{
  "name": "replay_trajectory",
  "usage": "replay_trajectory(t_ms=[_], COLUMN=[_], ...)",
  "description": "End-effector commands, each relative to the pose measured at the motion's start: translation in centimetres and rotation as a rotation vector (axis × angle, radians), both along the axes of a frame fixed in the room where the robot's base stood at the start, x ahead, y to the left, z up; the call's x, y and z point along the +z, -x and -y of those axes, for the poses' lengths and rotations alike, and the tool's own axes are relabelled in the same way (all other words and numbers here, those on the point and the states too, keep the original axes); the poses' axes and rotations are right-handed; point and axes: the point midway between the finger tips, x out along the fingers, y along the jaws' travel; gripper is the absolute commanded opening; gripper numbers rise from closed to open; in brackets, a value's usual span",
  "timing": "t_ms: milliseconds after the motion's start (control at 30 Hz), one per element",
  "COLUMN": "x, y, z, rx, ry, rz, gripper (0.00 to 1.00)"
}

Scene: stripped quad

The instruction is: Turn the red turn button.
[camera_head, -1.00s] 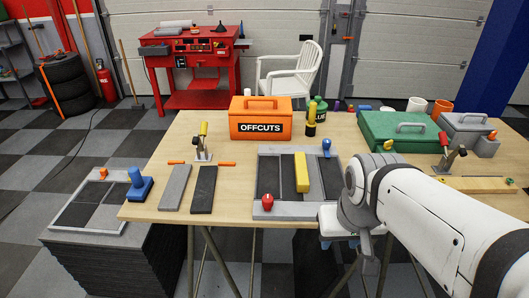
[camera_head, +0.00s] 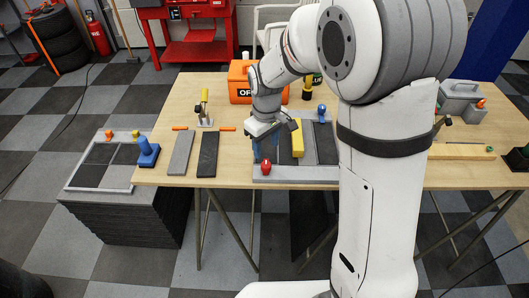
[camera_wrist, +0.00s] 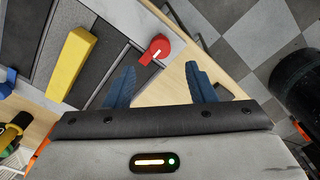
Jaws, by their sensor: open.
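The red turn button (camera_head: 266,167) sits on the front left corner of a grey frame (camera_head: 295,174) on the workbench. In the wrist view the red turn button (camera_wrist: 157,48) shows a round body with a pointer and a pale line, just beyond my fingertips. My gripper (camera_head: 264,156) is above and just behind it in the head view. The gripper's blue fingers (camera_wrist: 160,75) are apart and empty in the wrist view. The button lies ahead of the gap, nearer the left finger, with no visible contact.
A yellow bar (camera_head: 298,138) lies across the dark panels in the frame. A blue knob (camera_head: 322,113) stands at its back. Grey and black slabs (camera_head: 207,155) lie to the left. The orange offcuts box (camera_head: 240,84) stands behind my arm.

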Motion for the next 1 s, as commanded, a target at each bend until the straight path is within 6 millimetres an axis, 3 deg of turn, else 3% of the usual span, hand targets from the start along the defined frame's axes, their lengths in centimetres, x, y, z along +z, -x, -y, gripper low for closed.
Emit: replay_trajectory(t_ms=[500, 867, 1000], x=[-7.0, -7.6, -7.6], y=[0.1, 0.0, 0.0], z=[-0.1, -0.1, -0.1], rx=[0.002, 0.003, 0.003], ry=[0.001, 0.001, 0.001], rz=[-0.004, -0.001, -0.001], gripper=[0.5, 0.5, 0.39])
